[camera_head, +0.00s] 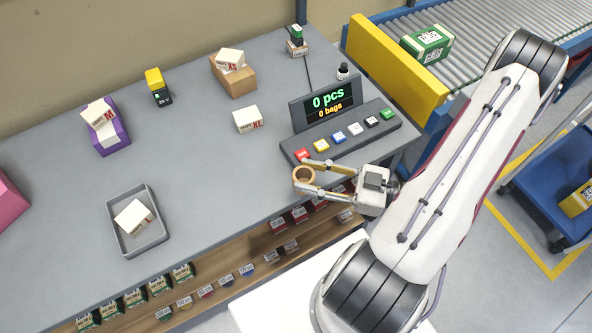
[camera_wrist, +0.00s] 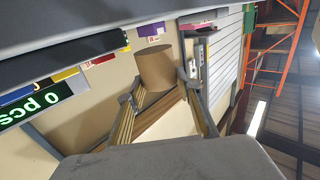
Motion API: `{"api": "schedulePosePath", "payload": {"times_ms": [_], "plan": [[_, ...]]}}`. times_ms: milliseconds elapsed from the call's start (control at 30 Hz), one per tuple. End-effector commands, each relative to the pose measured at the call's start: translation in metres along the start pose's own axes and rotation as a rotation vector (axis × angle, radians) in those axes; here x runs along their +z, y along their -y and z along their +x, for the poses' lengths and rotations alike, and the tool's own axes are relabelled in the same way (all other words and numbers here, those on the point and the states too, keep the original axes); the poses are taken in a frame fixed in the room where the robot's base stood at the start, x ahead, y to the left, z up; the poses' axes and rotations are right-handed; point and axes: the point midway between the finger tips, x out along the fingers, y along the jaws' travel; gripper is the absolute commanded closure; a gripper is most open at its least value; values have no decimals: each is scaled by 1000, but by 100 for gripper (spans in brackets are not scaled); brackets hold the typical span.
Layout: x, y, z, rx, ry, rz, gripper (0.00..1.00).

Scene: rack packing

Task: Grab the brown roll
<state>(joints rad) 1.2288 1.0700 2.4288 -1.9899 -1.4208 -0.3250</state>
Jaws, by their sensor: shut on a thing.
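Whether the roll is clear of the table top cannot be told for sure.
A counter display with coloured buttons (camera_head: 340,128) stands just behind my gripper. A grey tray (camera_head: 165,240) with a white box lies at left. A shelf with small labelled boxes (camera_head: 225,281) runs below the table's front edge. The table's middle is mostly clear.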

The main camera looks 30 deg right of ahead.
Motion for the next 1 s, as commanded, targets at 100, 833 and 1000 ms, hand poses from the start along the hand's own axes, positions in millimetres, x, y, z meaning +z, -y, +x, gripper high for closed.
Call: {"api": "schedulePosePath", "payload": {"times_ms": [100, 833, 1000], "plan": [[0, -2, -17, 5, 0, -2, 87], [0, 0, -86, 1, 1, -1, 87], [0, 0, -87, 0, 1, 0, 87]]}}
